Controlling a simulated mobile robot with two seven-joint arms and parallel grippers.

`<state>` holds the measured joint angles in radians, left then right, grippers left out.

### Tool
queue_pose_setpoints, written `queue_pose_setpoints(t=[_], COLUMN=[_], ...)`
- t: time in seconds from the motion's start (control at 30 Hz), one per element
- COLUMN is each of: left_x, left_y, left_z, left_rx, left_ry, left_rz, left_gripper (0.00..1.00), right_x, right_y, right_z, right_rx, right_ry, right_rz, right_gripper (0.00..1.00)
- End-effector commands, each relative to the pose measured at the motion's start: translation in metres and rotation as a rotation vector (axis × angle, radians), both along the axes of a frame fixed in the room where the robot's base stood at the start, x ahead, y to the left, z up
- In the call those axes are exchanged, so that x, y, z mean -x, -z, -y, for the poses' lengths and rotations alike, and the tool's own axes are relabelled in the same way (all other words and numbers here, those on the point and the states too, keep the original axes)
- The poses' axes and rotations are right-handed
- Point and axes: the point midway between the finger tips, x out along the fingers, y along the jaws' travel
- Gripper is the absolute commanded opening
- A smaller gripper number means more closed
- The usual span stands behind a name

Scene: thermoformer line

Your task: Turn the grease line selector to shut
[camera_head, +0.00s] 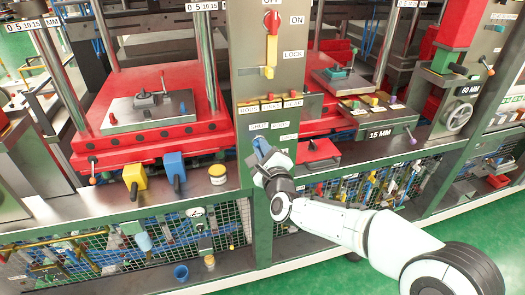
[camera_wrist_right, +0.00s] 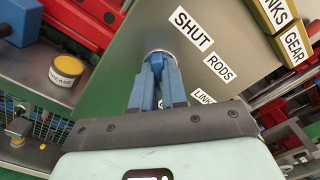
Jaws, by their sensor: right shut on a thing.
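The grease line selector (camera_wrist_right: 158,53) is on the grey-green post panel, with its round pale base showing in the right wrist view. The labels SHUT (camera_wrist_right: 194,29), RODS (camera_wrist_right: 219,67) and LINKS (camera_wrist_right: 204,96) are spread to its right there. My right gripper (camera_wrist_right: 159,72) is shut on the selector, its blue fingers covering most of the knob, so I cannot tell where it points. In the head view my right gripper (camera_head: 262,149) reaches the post just below the SHUT label (camera_head: 258,126). My left gripper is not in view.
A red and yellow ON/LOCK switch (camera_head: 271,40) is higher on the post. A grease tin (camera_head: 217,174) and blue and yellow handled blocks stand on the ledge to the left. Wire mesh (camera_head: 170,240) runs below. Green floor (camera_head: 480,235) is open at the right.

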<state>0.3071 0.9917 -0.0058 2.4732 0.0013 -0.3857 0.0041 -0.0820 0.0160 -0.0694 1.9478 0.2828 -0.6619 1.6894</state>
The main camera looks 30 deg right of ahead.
Motion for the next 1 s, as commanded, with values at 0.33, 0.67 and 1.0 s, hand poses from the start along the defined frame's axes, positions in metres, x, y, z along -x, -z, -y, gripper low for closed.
queue_pose_setpoints(t=[0.33, 0.67, 1.0], left_x=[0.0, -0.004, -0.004], left_y=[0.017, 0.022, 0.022], left_z=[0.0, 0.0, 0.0], left_rx=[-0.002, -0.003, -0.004], left_ry=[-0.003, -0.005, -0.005], left_rz=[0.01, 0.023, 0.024], left_gripper=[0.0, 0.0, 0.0], right_x=[0.0, 0.0, 0.0], right_y=[0.001, -0.001, -0.001], right_z=[0.0, 0.0, 0.001], right_rx=[0.276, 0.58, 0.894], right_ry=[0.0, 0.0, 0.001], right_rz=[-0.065, -0.138, -0.214], right_gripper=[0.0, 0.0, 0.0])
